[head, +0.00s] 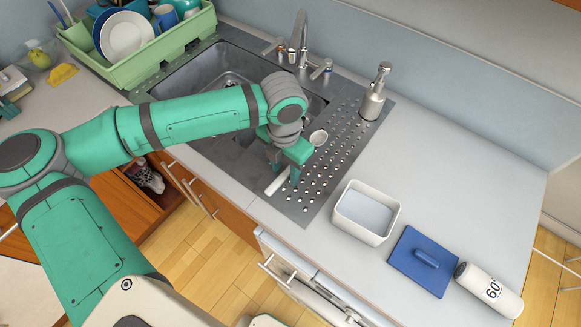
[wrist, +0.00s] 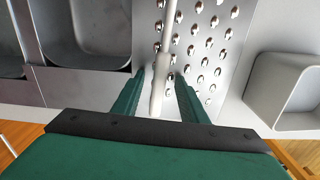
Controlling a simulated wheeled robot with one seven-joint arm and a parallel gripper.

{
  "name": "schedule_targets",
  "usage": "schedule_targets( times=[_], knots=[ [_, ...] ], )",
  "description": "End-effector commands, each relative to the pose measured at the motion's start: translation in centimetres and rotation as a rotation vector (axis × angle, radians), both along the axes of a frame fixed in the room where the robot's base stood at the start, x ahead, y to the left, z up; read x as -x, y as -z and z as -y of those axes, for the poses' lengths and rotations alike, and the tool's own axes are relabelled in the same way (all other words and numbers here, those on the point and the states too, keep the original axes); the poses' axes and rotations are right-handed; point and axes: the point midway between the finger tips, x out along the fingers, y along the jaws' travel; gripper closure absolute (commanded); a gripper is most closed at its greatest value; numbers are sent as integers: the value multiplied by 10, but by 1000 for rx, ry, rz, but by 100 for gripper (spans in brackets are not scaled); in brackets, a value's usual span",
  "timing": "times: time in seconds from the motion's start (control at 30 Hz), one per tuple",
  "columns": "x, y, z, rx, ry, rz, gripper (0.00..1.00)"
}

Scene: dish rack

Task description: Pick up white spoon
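The white spoon (head: 277,183) lies on the perforated metal drainboard right of the sink, its round bowl toward the back and its handle toward the front edge. My gripper (head: 292,172) is low over the handle and hides the spoon's middle in the head view. In the wrist view, the spoon's pale handle (wrist: 157,95) runs between the two green fingers of my gripper (wrist: 160,78). The fingers are apart, with a narrow gap on each side of the handle. The spoon's bowl is outside the wrist view.
A soap dispenser (head: 374,95) stands at the back of the drainboard (head: 345,140). A white open container (head: 345,230), a blue lid (head: 408,262) and a white cylinder (head: 490,290) are to the right. The sink, faucet (head: 300,38) and green dish rack (head: 135,68) are left and behind.

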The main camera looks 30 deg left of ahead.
Motion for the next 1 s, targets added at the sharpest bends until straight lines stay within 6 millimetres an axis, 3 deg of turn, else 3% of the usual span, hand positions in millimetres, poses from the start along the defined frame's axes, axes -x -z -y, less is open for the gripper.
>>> schedule_targets(
  times=[0.17,0.3,0.33,0.77,1.0],
  knots=[
    [0,0,-1,0,-1,0,63],
    [1,0,-1,0,-3,0,97],
    [1,0,-1,0,-4,0,100],
    [0,-5,-1,-1,-3,1,100],
    [0,-33,-1,-3,-3,3,100]
  ],
)
